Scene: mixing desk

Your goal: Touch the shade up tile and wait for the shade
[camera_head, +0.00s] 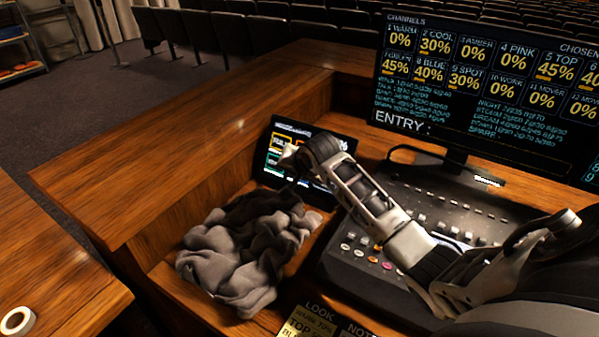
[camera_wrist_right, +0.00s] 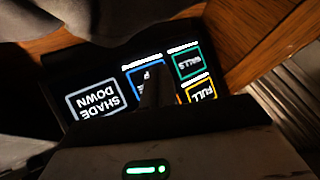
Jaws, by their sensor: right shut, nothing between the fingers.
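A small dark tablet (camera_head: 322,134) with lit tiles stands on the desk by the cloth, left of the console. In the right wrist view its screen shows a grey-white shade down tile (camera_wrist_right: 95,99), a green tile (camera_wrist_right: 188,63), a yellow tile (camera_wrist_right: 200,94) and a blue-framed tile (camera_wrist_right: 136,72). The blue tile's lettering is mostly hidden by my fingers, so I cannot read it fully. My right gripper (camera_head: 288,156) is shut and empty, its tips in front of the blue tile (camera_wrist_right: 157,84). I cannot tell whether they touch the glass. My left gripper is not in view.
A crumpled grey cloth (camera_head: 240,252) lies just in front of the tablet. The fader console (camera_head: 345,262) is under my right arm. A large monitor (camera_head: 480,95) stands behind it. A tape roll (camera_head: 17,321) lies on the left wooden surface.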

